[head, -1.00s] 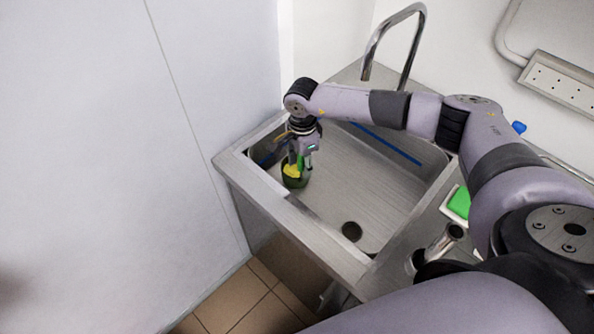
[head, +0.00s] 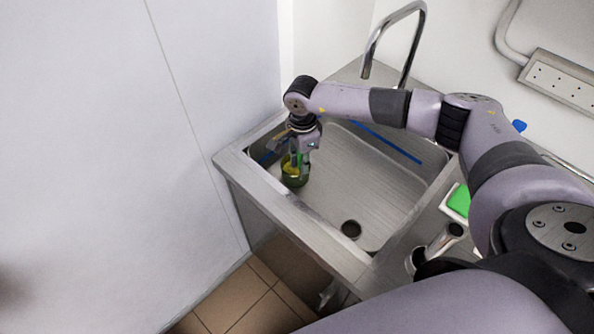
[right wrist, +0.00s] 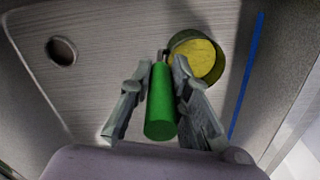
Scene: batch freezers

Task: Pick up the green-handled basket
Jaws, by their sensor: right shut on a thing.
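The green-handled basket is in the sink at its left end. Its round dark green bowl with a yellow inside (right wrist: 198,58) shows in the right wrist view, and the bowl also shows in the head view (head: 293,180). Its thick green handle (right wrist: 161,105) points toward the wrist camera. My right gripper (right wrist: 158,92) has one finger on each side of the handle and is shut on it. In the head view the right gripper (head: 301,155) points down over the basket and partly hides it. My left gripper is not in view.
The steel sink (head: 375,185) has raised rims, a drain (head: 351,229) and a tall curved faucet (head: 398,40) behind my arm. A blue strip (head: 388,142) runs along its back wall. A green block (head: 459,201) lies at right. A pale wall panel (head: 120,150) stands close on the left.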

